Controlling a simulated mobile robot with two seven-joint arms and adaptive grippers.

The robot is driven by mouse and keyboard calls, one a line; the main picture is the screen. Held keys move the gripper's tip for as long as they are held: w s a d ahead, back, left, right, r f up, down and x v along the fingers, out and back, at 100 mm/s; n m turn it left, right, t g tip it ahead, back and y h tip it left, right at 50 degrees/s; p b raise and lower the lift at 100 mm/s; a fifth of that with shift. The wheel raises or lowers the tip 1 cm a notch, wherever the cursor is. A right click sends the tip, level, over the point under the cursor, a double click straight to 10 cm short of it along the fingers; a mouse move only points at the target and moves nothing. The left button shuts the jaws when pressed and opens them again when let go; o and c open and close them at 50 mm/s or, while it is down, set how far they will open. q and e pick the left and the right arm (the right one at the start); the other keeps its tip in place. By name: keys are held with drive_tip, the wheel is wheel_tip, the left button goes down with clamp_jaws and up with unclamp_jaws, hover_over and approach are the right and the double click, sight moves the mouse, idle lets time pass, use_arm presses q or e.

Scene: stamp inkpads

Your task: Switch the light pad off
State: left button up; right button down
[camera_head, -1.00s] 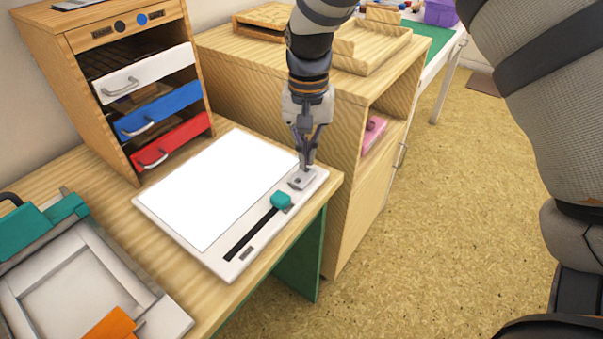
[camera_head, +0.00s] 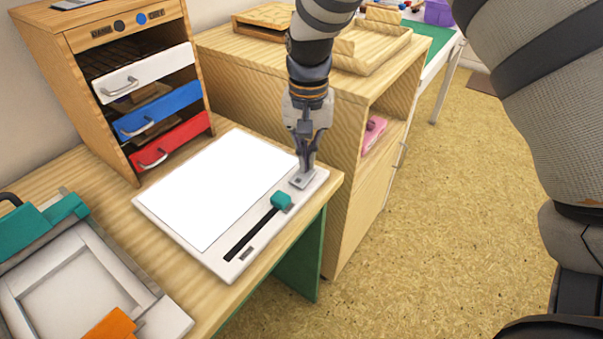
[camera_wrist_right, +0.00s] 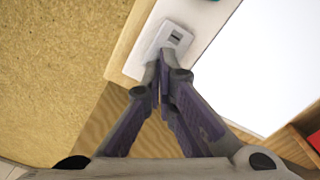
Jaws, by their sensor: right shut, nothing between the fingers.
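The light pad (camera_head: 215,190) lies on the wooden table, and its panel is bright white. It has a teal slider (camera_head: 281,201) in a dark slot and a grey switch (camera_head: 301,181) at its far right corner. My right gripper (camera_head: 304,170) is shut and empty, with its fingertips at the switch. In the right wrist view the fingertips (camera_wrist_right: 162,62) overlap the near edge of the switch (camera_wrist_right: 172,38), which has a small dark mark. I cannot tell whether they touch it. My left gripper is not in view.
A wooden drawer unit (camera_head: 90,50) with white, blue and red drawers stands behind the pad. A wooden cabinet (camera_head: 345,190) stands close to the right. A grey frame with teal and orange parts (camera_head: 75,285) lies at the front left.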

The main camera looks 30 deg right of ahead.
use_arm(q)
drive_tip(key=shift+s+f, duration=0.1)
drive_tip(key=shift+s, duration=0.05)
use_arm(e)
drive_tip(key=shift+s+f, duration=0.1)
drive_tip(key=shift+f, duration=0.65)
wheel_tip(320, 180, up, 5)
drive_tip(key=shift+r+p, duration=0.15)
drive_tip(key=shift+p, duration=0.55)
drive_tip(key=shift+r, duration=0.9)
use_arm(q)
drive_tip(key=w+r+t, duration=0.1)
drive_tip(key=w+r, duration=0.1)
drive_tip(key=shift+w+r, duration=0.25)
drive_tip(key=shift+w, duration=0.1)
use_arm(e)
drive_tip(key=shift+f, duration=0.1)
